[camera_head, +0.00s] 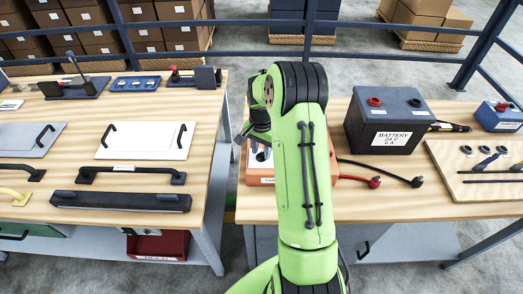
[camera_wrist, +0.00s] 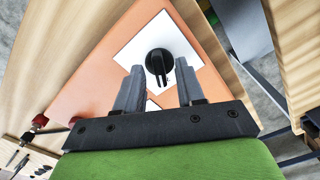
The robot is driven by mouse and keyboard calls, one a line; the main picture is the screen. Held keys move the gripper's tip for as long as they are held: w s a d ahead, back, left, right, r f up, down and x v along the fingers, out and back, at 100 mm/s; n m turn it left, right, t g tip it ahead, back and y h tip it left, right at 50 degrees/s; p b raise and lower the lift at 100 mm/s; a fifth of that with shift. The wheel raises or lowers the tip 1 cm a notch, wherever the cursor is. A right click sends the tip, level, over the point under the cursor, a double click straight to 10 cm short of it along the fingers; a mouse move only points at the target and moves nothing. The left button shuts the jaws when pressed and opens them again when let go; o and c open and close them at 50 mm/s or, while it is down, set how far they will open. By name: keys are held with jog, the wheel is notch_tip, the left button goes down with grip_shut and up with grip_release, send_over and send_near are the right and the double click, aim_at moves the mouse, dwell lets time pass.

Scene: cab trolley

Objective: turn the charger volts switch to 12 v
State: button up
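The charger is an orange box (camera_head: 348,171) on the right bench, mostly hidden behind my arm in the head view. In the wrist view its orange top (camera_wrist: 98,75) carries a white square plate with a round black switch knob (camera_wrist: 158,62). The knob's bar points toward my gripper. No volt markings are readable. My gripper (camera_wrist: 159,86) is open, with one grey finger on either side of the knob's bar. I cannot tell whether the fingers touch it. In the head view the fingertips are not clear.
A dark battery (camera_head: 388,120) marked 24 V stands behind the charger. Red and black clamps (camera_head: 375,182) on cables lie to its right. A tool board (camera_head: 475,165) and a blue box (camera_head: 497,117) are further right. The left bench (camera_head: 130,198) holds handles and panels.

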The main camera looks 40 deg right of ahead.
jog(key=shift+f, duration=0.2)
grip_shut()
jog(key=shift+n, duration=0.3)
jog(key=n, duration=0.5)
jog(key=shift+n+b, duration=0.3)
jog(key=shift+b, duration=0.05)
jog(key=n, duration=0.5)
jog(key=shift+w+r+n, duration=0.1)
jog(key=shift+n, duration=0.3)
grip_release()
